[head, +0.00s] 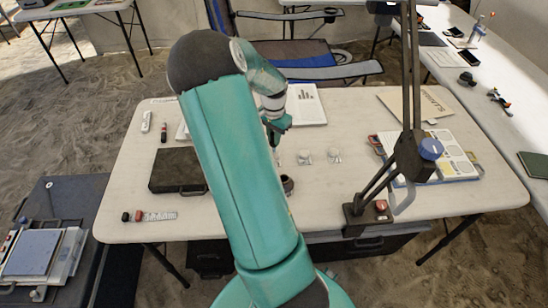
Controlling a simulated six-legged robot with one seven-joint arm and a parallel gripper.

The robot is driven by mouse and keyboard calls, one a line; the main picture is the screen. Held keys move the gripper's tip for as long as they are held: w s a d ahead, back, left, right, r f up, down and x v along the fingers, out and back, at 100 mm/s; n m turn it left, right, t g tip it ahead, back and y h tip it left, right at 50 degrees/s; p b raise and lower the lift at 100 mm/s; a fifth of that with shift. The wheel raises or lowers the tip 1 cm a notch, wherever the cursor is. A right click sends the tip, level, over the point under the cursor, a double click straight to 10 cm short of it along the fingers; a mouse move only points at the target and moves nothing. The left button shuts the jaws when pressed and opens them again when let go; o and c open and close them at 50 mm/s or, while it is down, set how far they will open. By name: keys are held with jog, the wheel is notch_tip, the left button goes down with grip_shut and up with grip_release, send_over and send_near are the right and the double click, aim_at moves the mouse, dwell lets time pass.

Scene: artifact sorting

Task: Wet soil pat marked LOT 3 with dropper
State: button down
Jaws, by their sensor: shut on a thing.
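My gripper (275,130) is above the white table, left of the small pale mounds. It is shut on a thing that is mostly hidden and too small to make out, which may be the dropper. Two small pale mounds, perhaps soil pats, sit mid-table: one on the left (304,157) and one on the right (334,156). I cannot read any lot mark on them. A small dark round pot or bottle (287,184) stands nearer, beside my arm. My arm hides part of the table's middle.
A black case (178,170) lies on the table's left. A lamp stand (382,207) rises at the right front, before a sectioned tray (458,160). A scale card (159,216) lies front left. A folding chair (310,62) stands behind. The table (335,205) is clear between pot and lamp.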

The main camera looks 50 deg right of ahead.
jog(key=shift+r, duration=0.1)
notch_tip(320, 180, up, 7)
jog(key=shift+f, duration=0.2)
jog(key=shift+r, duration=0.15)
dwell(0.4)
dwell(0.4)
